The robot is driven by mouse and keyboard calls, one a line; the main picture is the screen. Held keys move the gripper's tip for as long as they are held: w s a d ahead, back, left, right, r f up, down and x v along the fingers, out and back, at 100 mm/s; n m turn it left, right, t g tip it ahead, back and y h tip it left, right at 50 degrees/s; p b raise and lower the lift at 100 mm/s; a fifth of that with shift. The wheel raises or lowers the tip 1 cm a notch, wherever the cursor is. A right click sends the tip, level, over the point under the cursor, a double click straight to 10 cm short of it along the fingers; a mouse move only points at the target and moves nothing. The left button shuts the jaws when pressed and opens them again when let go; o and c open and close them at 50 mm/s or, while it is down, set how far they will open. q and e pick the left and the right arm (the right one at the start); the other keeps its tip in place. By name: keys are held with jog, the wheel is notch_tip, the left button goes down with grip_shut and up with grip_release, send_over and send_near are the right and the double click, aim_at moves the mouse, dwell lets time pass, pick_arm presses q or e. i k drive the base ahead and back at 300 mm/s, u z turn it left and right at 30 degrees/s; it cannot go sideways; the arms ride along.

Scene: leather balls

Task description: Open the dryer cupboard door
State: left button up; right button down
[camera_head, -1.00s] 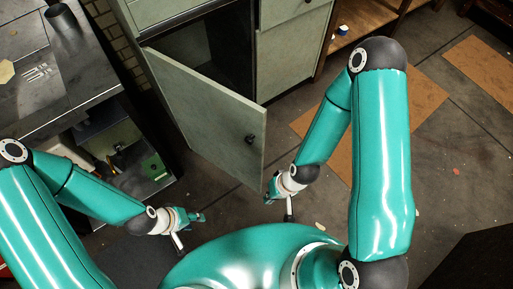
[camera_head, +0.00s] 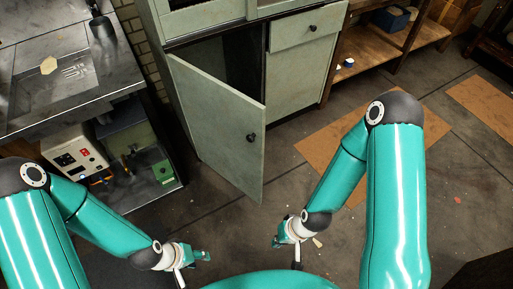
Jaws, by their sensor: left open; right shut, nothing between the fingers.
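The grey-green cupboard (camera_head: 300,75) stands at the top centre. Its lower left door (camera_head: 215,125) is swung well open, hinged on its left side, with a dark round knob (camera_head: 252,138) near its free edge. Part of the dark inside (camera_head: 243,58) shows above the door. My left gripper (camera_head: 205,256) is at the bottom, left of the door's lower corner, open and empty. My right gripper (camera_head: 277,240) is below and right of the door's lower corner, shut and empty. Neither gripper appears to touch the door.
A metal workbench (camera_head: 120,85) with a lower shelf stands at the left, holding a white box with switches (camera_head: 75,158) and a green case (camera_head: 163,171). A wooden shelf (camera_head: 395,38) is at the back right. Cardboard sheets (camera_head: 325,150) lie on otherwise mostly clear floor.

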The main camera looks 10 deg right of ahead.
aim_at(227, 126)
jog(key=z, duration=0.2)
jog(key=i, duration=0.85)
jog(key=u, duration=0.1)
